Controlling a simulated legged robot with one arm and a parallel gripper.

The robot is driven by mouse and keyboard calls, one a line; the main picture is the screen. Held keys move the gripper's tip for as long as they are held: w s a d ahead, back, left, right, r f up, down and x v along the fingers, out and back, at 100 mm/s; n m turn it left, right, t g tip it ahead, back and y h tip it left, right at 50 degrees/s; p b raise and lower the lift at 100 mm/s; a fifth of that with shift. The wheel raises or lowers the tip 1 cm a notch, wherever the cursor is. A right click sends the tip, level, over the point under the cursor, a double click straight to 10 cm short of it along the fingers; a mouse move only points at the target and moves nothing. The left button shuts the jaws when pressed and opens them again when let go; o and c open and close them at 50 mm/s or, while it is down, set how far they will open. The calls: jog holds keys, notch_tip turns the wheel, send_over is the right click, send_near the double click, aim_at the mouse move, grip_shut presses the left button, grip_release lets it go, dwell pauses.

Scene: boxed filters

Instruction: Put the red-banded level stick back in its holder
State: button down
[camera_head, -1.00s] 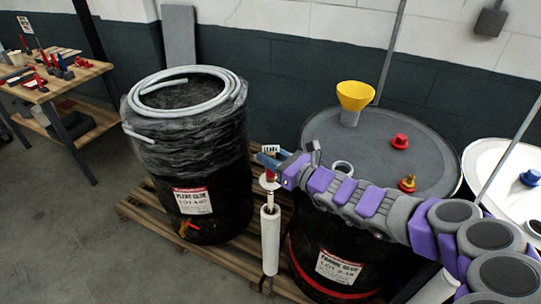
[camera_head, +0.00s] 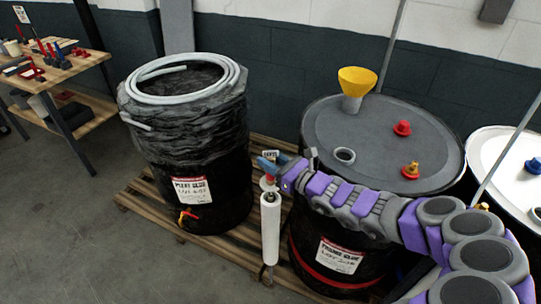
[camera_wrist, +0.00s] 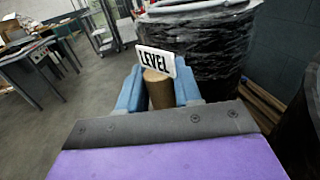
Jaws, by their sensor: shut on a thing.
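My gripper (camera_head: 268,162) is shut on the upper end of the level stick, left of the dark drum with the funnel. In the wrist view the gripper's blue fingers (camera_wrist: 158,95) close on the brown round top of the stick (camera_wrist: 158,90), with a white LEVEL tag (camera_wrist: 156,60) beyond it. In the head view the red band (camera_head: 268,179) shows just below the fingers, above a white disc (camera_head: 268,185). A white upright tube (camera_head: 270,232), apparently the holder, stands directly below, close under the disc. The lower stick is mostly hidden; I cannot tell how deep it sits.
A plastic-wrapped drum (camera_head: 190,150) with a coiled hose stands left on a wooden pallet (camera_head: 150,200). The grey-lidded drum (camera_head: 350,125) carries a yellow funnel (camera_head: 356,82) and red caps. A white-lidded drum (camera_head: 500,155) is at right. A workbench (camera_head: 60,70) stands far left.

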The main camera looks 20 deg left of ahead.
jog(key=shift+f, duration=0.35)
jog(key=shift+f, duration=2.35)
jog(key=c, duration=0.7)
grip_release()
jog(key=shift+d, duration=0.1)
jog(key=p+v, duration=0.4)
jog(key=v, duration=1.3)
jog(key=shift+d, duration=0.15)
